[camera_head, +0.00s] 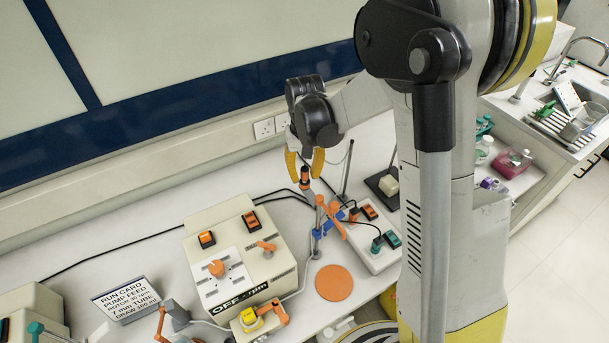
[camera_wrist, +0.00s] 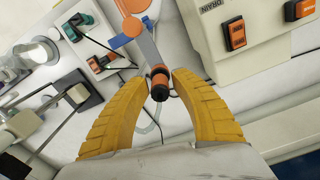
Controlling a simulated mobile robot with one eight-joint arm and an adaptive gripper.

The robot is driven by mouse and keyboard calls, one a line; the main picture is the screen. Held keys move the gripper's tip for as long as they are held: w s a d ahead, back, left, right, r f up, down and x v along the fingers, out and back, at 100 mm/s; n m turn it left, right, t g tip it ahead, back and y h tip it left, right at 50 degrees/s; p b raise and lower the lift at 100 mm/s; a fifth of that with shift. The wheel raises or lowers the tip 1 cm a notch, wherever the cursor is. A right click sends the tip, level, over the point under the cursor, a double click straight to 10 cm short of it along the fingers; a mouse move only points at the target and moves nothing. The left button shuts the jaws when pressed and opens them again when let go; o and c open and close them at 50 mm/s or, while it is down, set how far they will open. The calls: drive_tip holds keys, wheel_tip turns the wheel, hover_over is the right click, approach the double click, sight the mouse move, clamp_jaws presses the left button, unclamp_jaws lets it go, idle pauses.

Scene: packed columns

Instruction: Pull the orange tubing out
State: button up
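My gripper (camera_head: 304,164) has yellow fingers and hangs over the bench by the back wall. In the wrist view, the fingers (camera_wrist: 158,82) stand apart on either side of an upright black and orange end piece (camera_wrist: 159,88). The same piece (camera_head: 304,179) shows just below the fingers in the head view, above a stand with an orange clamp (camera_head: 332,216). I cannot clearly make out which part is the orange tubing. An orange lever part (camera_head: 277,311) sits at the yellow pump head (camera_head: 249,318).
A cream pump box (camera_head: 240,255) stands left of the stand, and a switch box (camera_head: 373,240) stands to its right. An orange disc (camera_head: 334,283) lies on the bench in front. A run card (camera_head: 126,298) stands at left. Black cables cross the bench.

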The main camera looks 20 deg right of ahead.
sight(305, 168)
clamp_jaws()
drive_tip(key=shift+r+p, duration=0.35)
drive_tip(key=shift+r, duration=0.4)
drive_tip(key=shift+r+p, duration=2)
drive_tip(key=shift+r, duration=1.45)
